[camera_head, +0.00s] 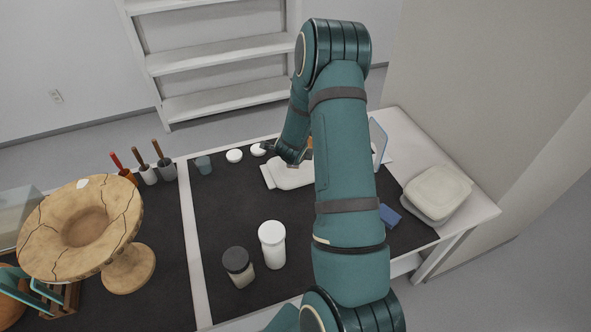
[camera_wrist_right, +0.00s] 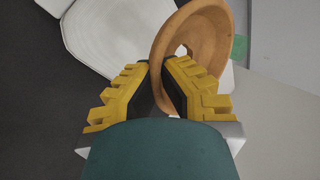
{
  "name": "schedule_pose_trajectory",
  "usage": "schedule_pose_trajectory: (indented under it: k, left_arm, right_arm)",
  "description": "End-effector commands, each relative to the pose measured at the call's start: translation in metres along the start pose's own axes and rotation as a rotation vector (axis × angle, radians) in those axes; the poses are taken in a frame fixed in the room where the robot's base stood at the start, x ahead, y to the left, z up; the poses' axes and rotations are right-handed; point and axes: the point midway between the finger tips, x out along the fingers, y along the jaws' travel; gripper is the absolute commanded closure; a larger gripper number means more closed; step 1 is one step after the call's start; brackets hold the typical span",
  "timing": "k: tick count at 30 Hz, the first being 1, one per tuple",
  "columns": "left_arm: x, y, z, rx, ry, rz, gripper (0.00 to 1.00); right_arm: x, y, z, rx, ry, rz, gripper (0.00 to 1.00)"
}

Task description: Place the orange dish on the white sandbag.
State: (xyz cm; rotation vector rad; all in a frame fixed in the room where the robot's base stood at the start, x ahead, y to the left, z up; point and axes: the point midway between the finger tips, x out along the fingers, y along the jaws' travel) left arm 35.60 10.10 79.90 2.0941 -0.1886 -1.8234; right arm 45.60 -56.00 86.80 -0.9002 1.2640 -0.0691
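The orange dish (camera_wrist_right: 219,35) is between the fingertips of my right gripper (camera_wrist_right: 162,70) in the right wrist view. The fingers are closed on its near rim, and the dish stands steeply tilted. In the head view only a small orange part of the dish (camera_head: 309,143) shows beside my right arm. The white sandbag (camera_head: 283,178) lies flat on the dark mat, partly hidden by that arm. It also shows in the wrist view (camera_wrist_right: 112,35), left of the dish. The dish appears above or beside the bag; contact cannot be told. My left gripper is not in view.
A cracked tan pedestal vessel (camera_head: 125,268) stands at left. A white jar (camera_head: 272,246) and a dark-lidded jar (camera_head: 239,268) stand on the front of the mat. A beige cushion (camera_head: 437,192) and a blue block (camera_head: 389,216) are at right. Small white lids (camera_head: 234,156) lie at the back.

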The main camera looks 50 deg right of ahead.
Motion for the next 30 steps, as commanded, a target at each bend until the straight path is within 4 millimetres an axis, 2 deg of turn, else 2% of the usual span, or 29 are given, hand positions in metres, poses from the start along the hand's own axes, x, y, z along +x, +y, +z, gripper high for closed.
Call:
schedule_pose_trajectory:
  k: [1, 8, 15, 26, 28, 30]
  left_arm:
    - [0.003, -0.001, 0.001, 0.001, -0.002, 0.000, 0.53]
    - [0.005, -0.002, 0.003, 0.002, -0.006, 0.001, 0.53]
    - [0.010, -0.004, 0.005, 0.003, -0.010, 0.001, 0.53]
    - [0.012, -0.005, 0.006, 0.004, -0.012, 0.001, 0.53]
    - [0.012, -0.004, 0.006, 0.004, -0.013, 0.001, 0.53]
    - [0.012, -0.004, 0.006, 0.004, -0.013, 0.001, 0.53]
  right_arm:
    - [0.008, 0.006, 0.000, -0.001, 0.000, 0.001, 1.00]
    - [0.021, 0.015, 0.000, 0.000, 0.000, -0.002, 1.00]
    - [0.045, 0.035, -0.001, 0.001, 0.000, 0.000, 1.00]
    - [0.048, 0.036, -0.001, 0.001, -0.001, -0.003, 1.00]
    - [0.047, 0.037, -0.001, 0.001, -0.001, -0.001, 0.83]
    - [0.047, 0.037, -0.001, 0.001, -0.001, -0.001, 0.82]
